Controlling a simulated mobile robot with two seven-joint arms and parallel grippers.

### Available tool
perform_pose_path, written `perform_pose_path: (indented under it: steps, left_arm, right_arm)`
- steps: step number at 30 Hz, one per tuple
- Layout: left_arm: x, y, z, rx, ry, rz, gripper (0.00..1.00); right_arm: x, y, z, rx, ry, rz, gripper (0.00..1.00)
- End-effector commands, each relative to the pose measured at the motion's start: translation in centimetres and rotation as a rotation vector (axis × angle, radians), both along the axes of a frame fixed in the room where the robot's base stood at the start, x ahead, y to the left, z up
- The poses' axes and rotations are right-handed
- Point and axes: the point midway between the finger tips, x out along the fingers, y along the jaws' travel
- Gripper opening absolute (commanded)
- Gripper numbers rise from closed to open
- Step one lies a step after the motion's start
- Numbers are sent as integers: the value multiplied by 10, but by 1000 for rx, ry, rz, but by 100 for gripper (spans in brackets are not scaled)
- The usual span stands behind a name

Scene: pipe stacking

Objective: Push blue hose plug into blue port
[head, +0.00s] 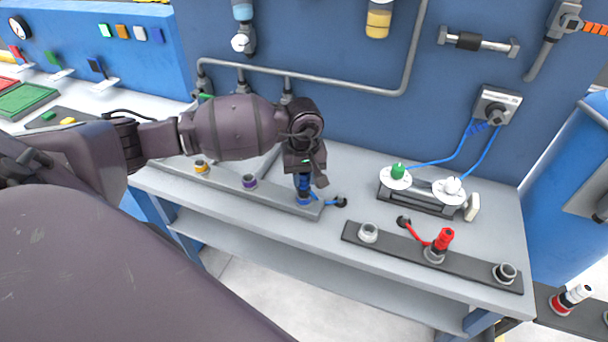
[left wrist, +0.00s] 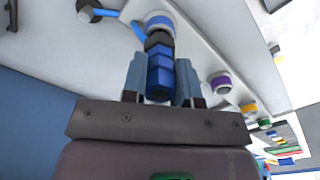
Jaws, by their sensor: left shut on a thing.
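The blue hose plug (head: 303,184) is upright between the fingers of my left gripper (head: 304,172), which is shut on it. In the left wrist view the plug (left wrist: 160,74) sits between both fingertips of the gripper (left wrist: 161,82), its dark collar towards the port. The blue port (head: 305,201) is at the right end of the grey strip, directly under the plug. Its pale, blue-ringed rim also shows in the left wrist view (left wrist: 159,20). The plug's end lines up with the port and appears to meet it; I cannot tell how deep it sits. My right gripper is out of view.
A blue hose (head: 328,203) runs to a black fitting (head: 341,202) beside the port. Purple (head: 249,181) and yellow (head: 201,167) ports share the strip. A dark strip (head: 390,246) with a red plug (head: 444,239) lies to the right. Grey pipes (head: 330,84) run along the wall behind.

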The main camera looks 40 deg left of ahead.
Motion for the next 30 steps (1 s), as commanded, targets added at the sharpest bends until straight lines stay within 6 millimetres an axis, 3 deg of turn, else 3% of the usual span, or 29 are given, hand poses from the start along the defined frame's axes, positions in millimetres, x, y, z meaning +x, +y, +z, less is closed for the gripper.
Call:
perform_pose_path:
  steps: [23, 24, 30]
  left_arm:
    - [0, 0, -10, 0, 0, 0, 0]
    - [0, 0, -10, 0, 0, 0, 29]
    - [0, 0, -10, 0, 0, 0, 57]
  right_arm:
    - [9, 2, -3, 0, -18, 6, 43]
    - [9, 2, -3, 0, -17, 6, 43]
    - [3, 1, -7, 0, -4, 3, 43]
